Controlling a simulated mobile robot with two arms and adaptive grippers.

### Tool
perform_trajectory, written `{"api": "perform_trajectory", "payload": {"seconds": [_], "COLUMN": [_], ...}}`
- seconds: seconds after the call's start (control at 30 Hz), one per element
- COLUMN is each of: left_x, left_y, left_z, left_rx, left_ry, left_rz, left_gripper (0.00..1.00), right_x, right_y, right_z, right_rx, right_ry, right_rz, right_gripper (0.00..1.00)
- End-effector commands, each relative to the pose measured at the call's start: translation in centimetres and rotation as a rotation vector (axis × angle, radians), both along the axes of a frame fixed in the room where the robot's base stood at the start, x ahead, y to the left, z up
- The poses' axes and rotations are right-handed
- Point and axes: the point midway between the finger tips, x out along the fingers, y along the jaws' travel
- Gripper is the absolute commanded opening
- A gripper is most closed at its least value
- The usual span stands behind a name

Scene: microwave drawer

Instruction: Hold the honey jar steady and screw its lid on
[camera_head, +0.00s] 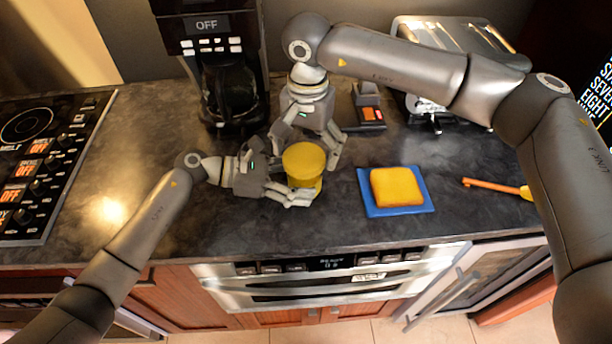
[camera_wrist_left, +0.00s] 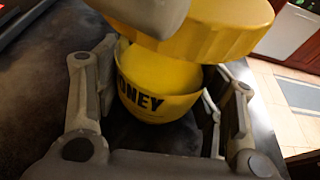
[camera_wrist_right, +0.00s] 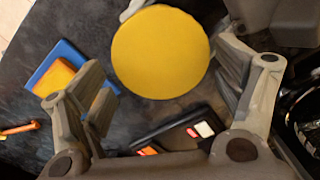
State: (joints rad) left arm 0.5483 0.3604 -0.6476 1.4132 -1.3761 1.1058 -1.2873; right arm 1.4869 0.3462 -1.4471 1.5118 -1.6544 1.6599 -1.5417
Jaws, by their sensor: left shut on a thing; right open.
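The honey jar (camera_wrist_left: 155,103) is yellow with black lettering and stands upright near the counter's front. My left gripper (camera_head: 297,188) is shut on the jar's body from the left, its fingers on either side. The lid (camera_head: 304,158) is a wide yellow disc above the jar, also seen from above in the right wrist view (camera_wrist_right: 160,52). The lid hides most of the jar from above.
A blue board (camera_head: 423,205) with a yellow block (camera_head: 397,187) lies to the right. An orange-handled utensil (camera_head: 492,186) is farther right. A coffee maker (camera_head: 228,85), a small black device (camera_head: 368,106) and a toaster (camera_head: 440,75) stand behind. A cooktop (camera_head: 40,160) is left.

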Motion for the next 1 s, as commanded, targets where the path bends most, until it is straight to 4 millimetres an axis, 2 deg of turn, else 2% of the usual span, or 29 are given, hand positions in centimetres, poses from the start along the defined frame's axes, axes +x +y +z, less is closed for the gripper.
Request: {"api": "perform_trajectory", "payload": {"seconds": [0.23, 0.6, 0.87, 1.0], "left_x": [0.01, 0.01, 0.02, 0.02], "left_y": [-0.03, -0.04, -0.03, -0.03], "left_z": [0.07, 0.09, 0.1, 0.11], "left_rx": [-0.001, -0.002, -0.002, -0.002], "left_ry": [-0.001, -0.001, -0.001, -0.001], "left_rz": [0.0, 0.0, 0.0, 0.0], "left_gripper": [0.2, 0.2, 0.2, 0.2], "right_x": [0.01, 0.01, 0.01, 0.0], "right_y": [-0.02, -0.04, -0.04, -0.04], "right_z": [0.0, -0.01, -0.01, -0.02], "right_rx": [0.0, 0.0, -0.001, -0.001], "right_ry": [0.0, 0.0, 0.0, 0.0], "right_rz": [0.102, 0.436, 0.458, 0.457], "right_gripper": [0.87, 0.87, 0.87, 0.7]}}
